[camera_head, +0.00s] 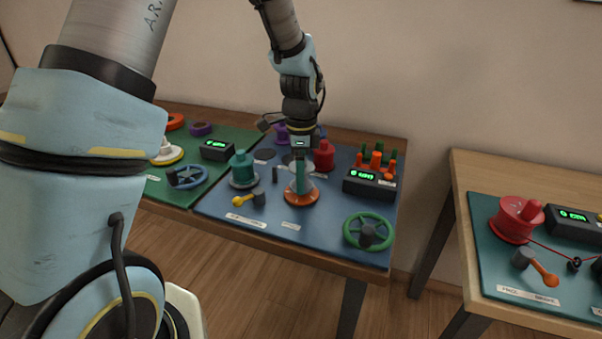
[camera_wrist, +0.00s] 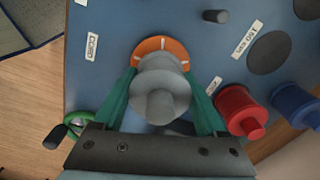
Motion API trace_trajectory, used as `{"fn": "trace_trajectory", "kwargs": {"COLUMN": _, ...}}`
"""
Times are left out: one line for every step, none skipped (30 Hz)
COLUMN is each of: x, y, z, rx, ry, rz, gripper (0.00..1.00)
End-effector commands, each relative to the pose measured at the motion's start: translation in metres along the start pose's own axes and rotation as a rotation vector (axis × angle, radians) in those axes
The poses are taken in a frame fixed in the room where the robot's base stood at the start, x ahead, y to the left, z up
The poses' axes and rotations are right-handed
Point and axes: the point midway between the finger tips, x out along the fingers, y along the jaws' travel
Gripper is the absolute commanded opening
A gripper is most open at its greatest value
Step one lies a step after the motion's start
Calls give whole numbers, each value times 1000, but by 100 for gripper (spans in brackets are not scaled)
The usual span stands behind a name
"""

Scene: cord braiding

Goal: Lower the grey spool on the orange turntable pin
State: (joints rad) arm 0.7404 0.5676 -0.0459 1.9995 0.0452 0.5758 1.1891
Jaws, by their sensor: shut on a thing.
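The grey spool (camera_wrist: 160,88) is between the two green fingers of my gripper (camera_wrist: 160,105), which is shut on it. In the wrist view the spool is above the orange turntable (camera_wrist: 150,45) and covers much of it; the pin is hidden. In the head view my gripper (camera_head: 300,180) points down over the orange turntable (camera_head: 302,197), and the fingers hide most of the spool. I cannot tell whether the spool touches the turntable.
A red spool (camera_wrist: 240,110) and a blue spool (camera_wrist: 294,104) stand right of my gripper in the wrist view. A teal spool (camera_head: 243,167) stands left of the turntable in the head view. A green handwheel (camera_head: 368,232) is at the front right, with a display box (camera_head: 368,184) behind it.

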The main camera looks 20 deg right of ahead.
Motion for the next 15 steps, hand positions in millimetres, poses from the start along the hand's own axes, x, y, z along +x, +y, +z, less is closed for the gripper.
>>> {"fn": "trace_trajectory", "kwargs": {"x": 1, "y": 0, "z": 0, "rx": 0, "ry": 0, "rz": 0, "gripper": 25}}
{"fn": "trace_trajectory", "kwargs": {"x": 0, "y": 0, "z": 0, "rx": 0, "ry": 0, "rz": 0, "gripper": 25}}
{"fn": "trace_trajectory", "kwargs": {"x": 0, "y": 0, "z": 0, "rx": 0, "ry": 0, "rz": -1, "gripper": 25}}
{"fn": "trace_trajectory", "kwargs": {"x": 0, "y": 0, "z": 0, "rx": 0, "ry": 0, "rz": -1, "gripper": 25}}
{"fn": "trace_trajectory", "kwargs": {"x": 0, "y": 0, "z": 0, "rx": 0, "ry": 0, "rz": -1, "gripper": 25}}
{"fn": "trace_trajectory", "kwargs": {"x": 0, "y": 0, "z": 0, "rx": 0, "ry": 0, "rz": -1, "gripper": 25}}
{"fn": "trace_trajectory", "kwargs": {"x": 0, "y": 0, "z": 0, "rx": 0, "ry": 0, "rz": -1, "gripper": 25}}
{"fn": "trace_trajectory", "kwargs": {"x": 0, "y": 0, "z": 0, "rx": 0, "ry": 0, "rz": -1, "gripper": 25}}
{"fn": "trace_trajectory", "kwargs": {"x": 0, "y": 0, "z": 0, "rx": 0, "ry": 0, "rz": -1, "gripper": 25}}
{"fn": "trace_trajectory", "kwargs": {"x": 1, "y": 0, "z": 0, "rx": 0, "ry": 0, "rz": -1, "gripper": 25}}
{"fn": "trace_trajectory", "kwargs": {"x": 1, "y": 0, "z": 0, "rx": 0, "ry": 0, "rz": -1, "gripper": 25}}
{"fn": "trace_trajectory", "kwargs": {"x": 2, "y": 0, "z": 0, "rx": 0, "ry": 0, "rz": -1, "gripper": 25}}
{"fn": "trace_trajectory", "kwargs": {"x": 2, "y": 0, "z": 0, "rx": 0, "ry": 0, "rz": -1, "gripper": 25}}
{"fn": "trace_trajectory", "kwargs": {"x": 3, "y": 0, "z": 0, "rx": 0, "ry": 0, "rz": -1, "gripper": 25}}
{"fn": "trace_trajectory", "kwargs": {"x": 4, "y": 0, "z": 0, "rx": 0, "ry": 0, "rz": -1, "gripper": 25}}
